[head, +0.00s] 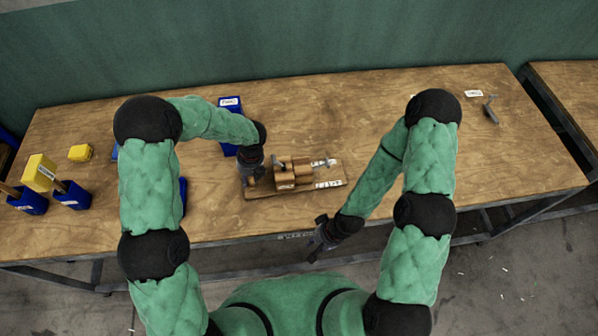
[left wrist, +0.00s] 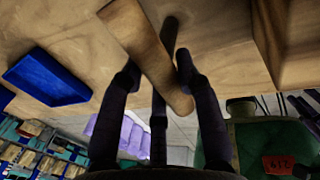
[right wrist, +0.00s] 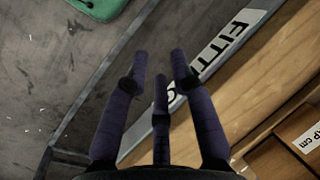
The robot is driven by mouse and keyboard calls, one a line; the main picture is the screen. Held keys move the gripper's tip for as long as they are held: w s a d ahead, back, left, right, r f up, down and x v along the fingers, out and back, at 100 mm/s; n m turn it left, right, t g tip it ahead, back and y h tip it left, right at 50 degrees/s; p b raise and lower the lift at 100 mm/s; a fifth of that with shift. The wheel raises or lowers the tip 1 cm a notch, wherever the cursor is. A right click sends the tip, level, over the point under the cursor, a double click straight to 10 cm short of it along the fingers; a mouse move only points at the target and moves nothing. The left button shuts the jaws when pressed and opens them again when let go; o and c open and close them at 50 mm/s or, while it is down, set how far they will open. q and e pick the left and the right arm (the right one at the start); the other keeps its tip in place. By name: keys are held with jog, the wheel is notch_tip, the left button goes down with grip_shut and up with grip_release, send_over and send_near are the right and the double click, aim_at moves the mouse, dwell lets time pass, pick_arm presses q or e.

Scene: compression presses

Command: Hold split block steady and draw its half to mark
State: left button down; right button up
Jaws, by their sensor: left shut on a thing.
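The brown split block (head: 293,184) sits on a wooden base board (head: 255,193) near the table's front edge, with a white printed scale (head: 328,184) at its right. My left gripper (head: 254,177) is at the board's left end. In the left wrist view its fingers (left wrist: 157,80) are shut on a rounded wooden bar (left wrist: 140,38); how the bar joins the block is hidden. My right gripper (head: 318,240) is apart from the block, in front of the table's edge. In the right wrist view its fingers (right wrist: 160,75) are spread with nothing between them.
Blue bins (head: 230,104) and yellow blocks (head: 80,152) stand at the left and behind my left arm. A white label (head: 473,93) and a small grey tool (head: 490,110) lie at the back right. The table's right part is mostly clear. A labelled front rail (right wrist: 215,50) lies near my right fingers.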

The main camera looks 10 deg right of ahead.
jog(key=o, duration=0.3)
jog(key=d+r+m, duration=0.1)
jog(key=d+m, duration=0.1)
jog(key=w+d+r+m, duration=0.1)
jog(key=d+m, duration=0.1)
jog(key=m, duration=0.1)
jog(key=d+r+m, duration=0.2)
jog(key=shift+w+d+m+h, duration=0.15)
jog(key=shift+w+m+h, duration=0.15)
jog(key=shift+w+h, duration=0.1)
jog(key=shift+o, duration=0.2)
jog(key=m+t+y, duration=0.2)
jog(key=y, duration=0.1)
send_near(328, 163)
jog(key=shift+x, duration=5.95)
jog(key=shift+c, duration=0.3)
grip_shut()
